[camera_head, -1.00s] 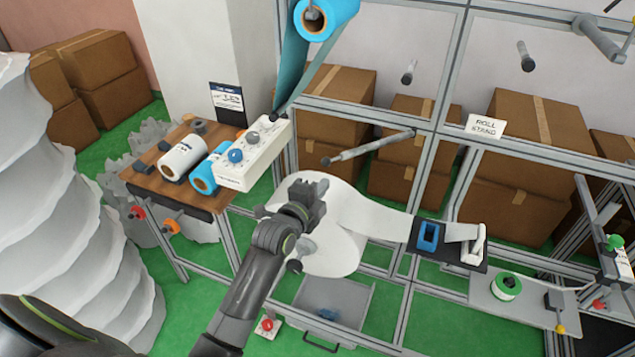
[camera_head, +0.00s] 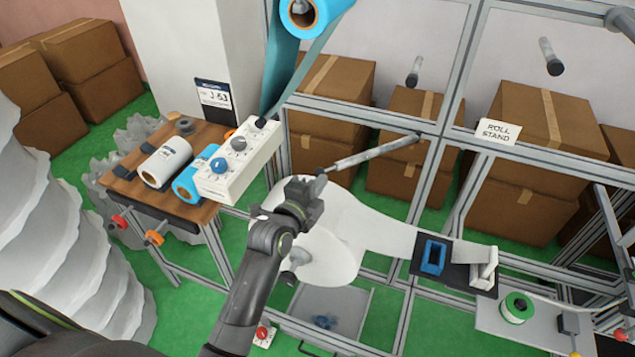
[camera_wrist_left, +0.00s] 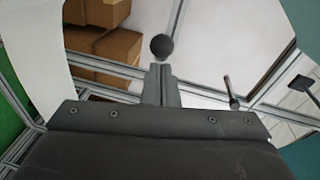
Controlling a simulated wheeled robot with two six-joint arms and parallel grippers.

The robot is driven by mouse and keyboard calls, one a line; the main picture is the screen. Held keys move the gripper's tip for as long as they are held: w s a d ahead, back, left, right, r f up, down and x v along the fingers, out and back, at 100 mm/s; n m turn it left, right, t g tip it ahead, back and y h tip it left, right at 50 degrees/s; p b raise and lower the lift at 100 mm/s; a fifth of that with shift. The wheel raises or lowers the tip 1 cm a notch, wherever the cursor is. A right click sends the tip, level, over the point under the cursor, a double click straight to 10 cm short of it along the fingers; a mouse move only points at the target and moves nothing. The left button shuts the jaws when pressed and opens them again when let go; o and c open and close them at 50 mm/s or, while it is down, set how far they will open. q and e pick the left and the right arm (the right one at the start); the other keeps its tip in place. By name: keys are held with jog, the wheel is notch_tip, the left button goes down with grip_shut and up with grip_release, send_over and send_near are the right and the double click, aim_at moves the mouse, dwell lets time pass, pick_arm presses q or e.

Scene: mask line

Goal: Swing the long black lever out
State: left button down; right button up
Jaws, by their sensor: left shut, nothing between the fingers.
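My left gripper (camera_head: 316,184) is shut and empty, in front of the white roll. It also shows in the left wrist view (camera_wrist_left: 161,72), fingers together. In the left wrist view a round black end (camera_wrist_left: 162,47) shows just beyond the fingertips, apparently the rod's. My right gripper is not in view.
The large white roll (camera_head: 325,255) hangs behind my left arm, its web running right to a black plate (camera_head: 420,268) with a blue block. A white control box (camera_head: 238,160) stands left on a wooden table (camera_head: 130,190). Metal frame posts (camera_head: 430,175) stand behind.

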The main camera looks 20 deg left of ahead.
pick_arm(q)
jog(key=w+a, duration=0.1)
jog(key=a, duration=0.1)
jog(key=w+a+b, duration=0.1)
jog(key=w, duration=0.1)
jog(key=shift+a, duration=0.35)
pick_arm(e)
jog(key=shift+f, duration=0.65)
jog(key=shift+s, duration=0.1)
